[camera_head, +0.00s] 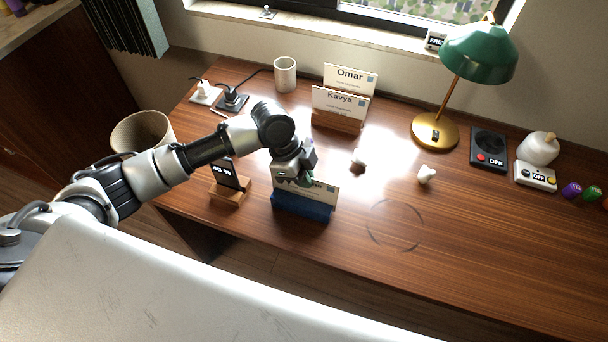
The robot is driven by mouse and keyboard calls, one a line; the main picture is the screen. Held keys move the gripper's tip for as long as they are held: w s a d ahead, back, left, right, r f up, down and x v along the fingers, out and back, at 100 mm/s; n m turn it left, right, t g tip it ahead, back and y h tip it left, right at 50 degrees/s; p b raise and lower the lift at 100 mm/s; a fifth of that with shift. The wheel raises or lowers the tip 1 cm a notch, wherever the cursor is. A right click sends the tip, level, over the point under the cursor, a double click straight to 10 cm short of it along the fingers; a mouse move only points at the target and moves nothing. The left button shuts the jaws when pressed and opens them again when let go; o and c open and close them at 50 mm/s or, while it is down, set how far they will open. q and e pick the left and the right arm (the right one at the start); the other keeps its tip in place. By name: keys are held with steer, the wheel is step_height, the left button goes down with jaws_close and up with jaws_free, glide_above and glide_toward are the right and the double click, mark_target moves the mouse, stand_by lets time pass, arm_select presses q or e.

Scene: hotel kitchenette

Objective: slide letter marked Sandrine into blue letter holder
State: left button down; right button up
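The blue letter holder (302,210) stands near the front edge of the desk, left of the middle. A pale letter (324,191) with a blue corner mark stands upright in or just above the holder; its lower part is hidden by the holder's front. My gripper covers the letter's left part, so I cannot read a name on it. My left gripper (298,178) points down right at the letter's top left; its fingertips are too small and hidden to tell whether they grip it. My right gripper is not in view.
A wooden holder (336,124) behind carries letters marked Omar (350,76) and Kavya (340,99). A phone stand (230,194) is close left of the blue holder. A cup (285,74), a green lamp (478,54) and small white items stand around. The desk's front right is clear.

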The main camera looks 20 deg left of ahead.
arm_select(q)
steer(key=c, duration=1.3)
jaws_free()
steer(key=shift+o, duration=0.2)
steer(key=shift+r, duration=0.1)
